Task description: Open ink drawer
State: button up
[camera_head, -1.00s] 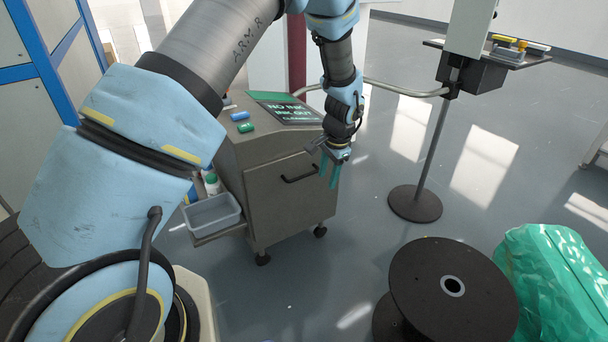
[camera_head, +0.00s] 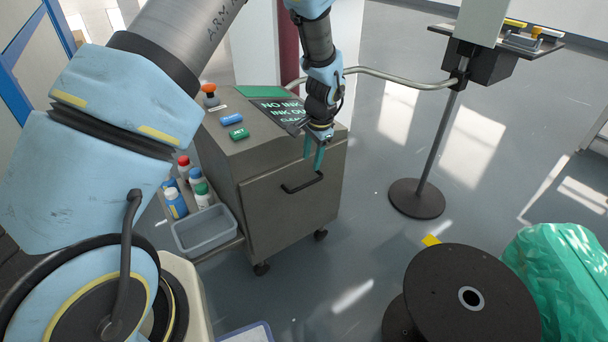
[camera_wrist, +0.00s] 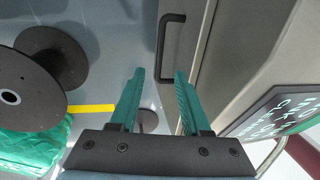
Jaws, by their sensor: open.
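The ink drawer (camera_head: 270,205) is the grey metal front of the printer cabinet, and it looks shut. Its black bar handle (camera_head: 303,184) runs across the upper part of the front. In the wrist view the handle (camera_wrist: 170,48) stands ahead of the fingers, nearly in line with the gap between them. My gripper (camera_head: 316,157) has two green fingers and is just above and in front of the handle. In the wrist view my gripper (camera_wrist: 158,88) is open, with nothing between the fingers. The handle appears apart from the fingertips.
A screen (camera_head: 282,112) and green and blue buttons sit on the cabinet top. A grey bin (camera_head: 205,230) and several bottles stand on its side shelf. A black cable reel (camera_head: 470,300) and a green-wrapped bundle (camera_head: 562,280) are at right. Floor before the drawer is clear.

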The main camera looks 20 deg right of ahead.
aim_at(307, 184)
jog(key=f, duration=0.3)
jog(key=w+f, duration=0.1)
jog(key=f, duration=0.2)
jog(key=w+f, duration=0.1)
jog(key=f, duration=0.3)
jog(key=shift+a, duration=0.2)
grip_shut()
dwell(1.1)
